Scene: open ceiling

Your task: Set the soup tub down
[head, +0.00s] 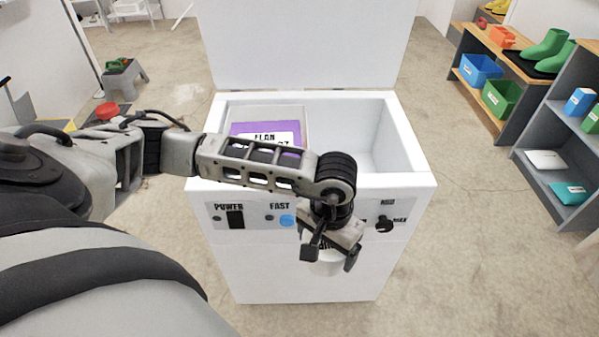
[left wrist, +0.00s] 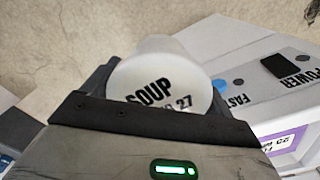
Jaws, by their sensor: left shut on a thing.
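The soup tub (head: 325,264) is a small white round tub. Its lid, with black "SOUP" lettering, faces the left wrist camera (left wrist: 158,80). My left gripper (head: 329,252) is shut on it, with a dark finger on either side. In the head view the tub is in front of the white chest freezer (head: 300,270), below the control panel, and partly hidden by the gripper. I cannot tell whether it touches the freezer front; I see no support under it. My right gripper is in neither view.
The freezer's lid (head: 305,40) stands open. A purple-and-white box (head: 245,128) lies in its left part; the right part looks empty. Shelves with green boots (head: 547,48) and bins stand at right. A grey stool (head: 125,78) stands at left. Floor beside the freezer is clear.

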